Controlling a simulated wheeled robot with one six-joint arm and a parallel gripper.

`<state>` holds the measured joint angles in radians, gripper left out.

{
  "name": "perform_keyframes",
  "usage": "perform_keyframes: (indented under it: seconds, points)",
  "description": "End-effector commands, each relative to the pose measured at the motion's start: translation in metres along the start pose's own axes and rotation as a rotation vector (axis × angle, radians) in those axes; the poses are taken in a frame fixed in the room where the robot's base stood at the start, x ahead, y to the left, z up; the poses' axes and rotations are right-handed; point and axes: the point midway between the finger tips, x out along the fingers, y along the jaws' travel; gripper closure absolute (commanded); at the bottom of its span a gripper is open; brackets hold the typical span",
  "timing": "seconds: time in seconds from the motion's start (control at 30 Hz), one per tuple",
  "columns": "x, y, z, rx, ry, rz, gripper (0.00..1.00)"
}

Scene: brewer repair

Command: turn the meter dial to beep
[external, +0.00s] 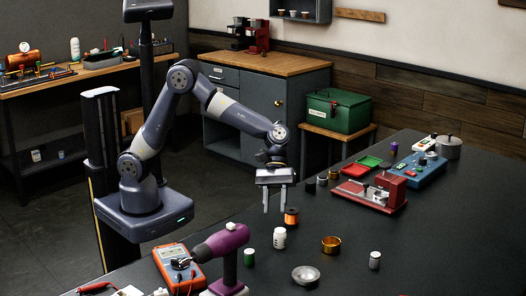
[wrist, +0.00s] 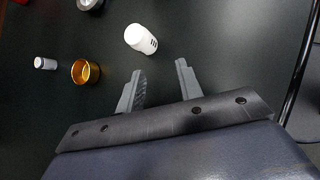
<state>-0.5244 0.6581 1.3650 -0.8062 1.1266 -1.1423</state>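The orange meter (external: 166,259) lies on the dark table at the front left in the external view, with a black dial (external: 181,263) on its face. The dial's setting is too small to read. The meter does not show in the wrist view. My gripper (external: 274,209) hangs above the table, up and to the right of the meter in the external view, well apart from it. Its two fingers also show in the wrist view (wrist: 158,68), spread apart with nothing between them.
A purple tool (external: 222,243) stands right of the meter. A white bottle (external: 279,238), which also shows in the wrist view (wrist: 140,37), an orange spool (external: 291,218), a green-capped jar (external: 249,257), a gold cup (external: 331,244) and a metal bowl (external: 305,274) stand near my gripper.

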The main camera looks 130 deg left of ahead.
Motion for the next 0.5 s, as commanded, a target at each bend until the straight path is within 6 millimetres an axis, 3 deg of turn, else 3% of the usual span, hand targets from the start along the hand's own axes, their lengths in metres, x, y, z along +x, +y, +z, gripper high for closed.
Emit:
perform_keyframes:
  seconds: [0.03, 0.2, 0.5]
  points:
    - [0.016, -0.011, 0.023, 0.078, 0.033, -0.061, 0.65]
    - [0.055, -0.050, 0.078, 0.310, 0.163, -0.230, 0.65]
    - [0.097, -0.118, 0.165, 0.737, 0.417, -0.416, 0.65]
